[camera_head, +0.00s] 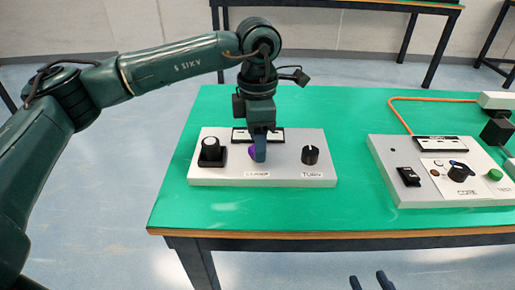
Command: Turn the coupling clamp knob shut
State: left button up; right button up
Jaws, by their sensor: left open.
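A white control box (225,178) sits on the green table top. Its clamp knob (252,152) shows as a small purple patch above a label that seems to read "CLAMP". My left gripper (259,153) points down over this knob, its jaws open; the fingers hide most of the knob. I cannot tell whether they touch it or how the knob is turned. My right gripper (370,282) shows only its two fingertips at the bottom edge, apart and empty, in front of the table.
On the same box are a black knob on a square base (211,150) and a black "TURN" knob (310,154). A second white box (400,190) with switches and an orange cable (435,99) stands at right. Green table (350,125) lies bare between the boxes.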

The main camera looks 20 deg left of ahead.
pick_arm(q)
jog(key=shift+f, duration=1.05)
jog(key=c, duration=1)
jog(key=shift+o, duration=0.2)
